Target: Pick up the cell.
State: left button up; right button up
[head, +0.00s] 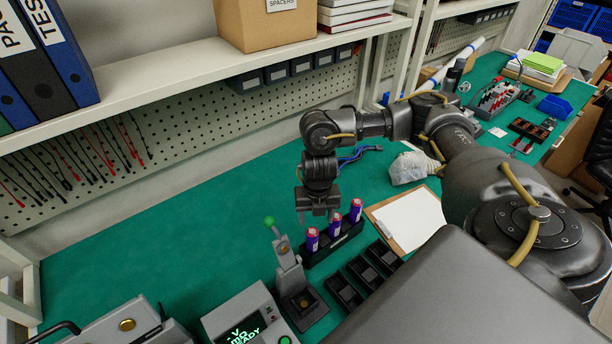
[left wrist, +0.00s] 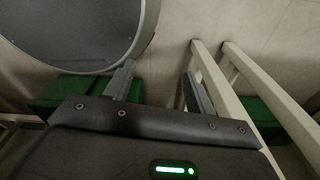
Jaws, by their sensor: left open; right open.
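Several purple cells with pinkish-red and white tops stand upright in a black rack (head: 336,246) on the green bench mat; three show: a left cell (head: 312,241), a middle cell (head: 335,227) and a right cell (head: 356,211). My right gripper (head: 317,215) points down, open and empty, just above and behind the left and middle cells in the head view. Contact with a cell cannot be made out. My left gripper (left wrist: 160,75) shows only in the left wrist view, open with nothing between its fingers, away from the cells.
A grey fixture with a green-knobbed lever (head: 287,255) stands left of the rack, by a tester with a lit screen (head: 245,325). Black trays (head: 343,291) lie in front. A clipboard (head: 410,218) lies right. The mat at left (head: 150,235) is clear.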

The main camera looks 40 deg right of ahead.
aim_at(312, 231)
jog(key=shift+s+f, duration=0.25)
jog(key=shift+f, duration=0.3)
jog(key=shift+s+f, duration=0.2)
jog(key=shift+f, duration=0.3)
jog(key=shift+w+a+f+b, duration=0.1)
jog(key=shift+w+f+b, duration=0.25)
jog(key=shift+f, duration=0.5)
jog(key=shift+w+f, duration=0.2)
jog(key=shift+f, duration=0.3)
jog(key=shift+w+f, duration=0.2)
jog(key=shift+f, duration=0.3)
jog(key=shift+s, duration=0.25)
jog(key=f, duration=0.1)
jog(key=f+p, duration=0.1)
jog(key=f, duration=0.2)
jog(key=shift+w+a+f, duration=0.25)
jog(key=shift+w+f, duration=0.05)
jog(key=shift+f, duration=0.2)
pick_arm(q)
jog(key=shift+s+r, duration=0.15)
jog(key=shift+r, duration=0.25)
pick_arm(e)
jog(key=shift+s, duration=0.1)
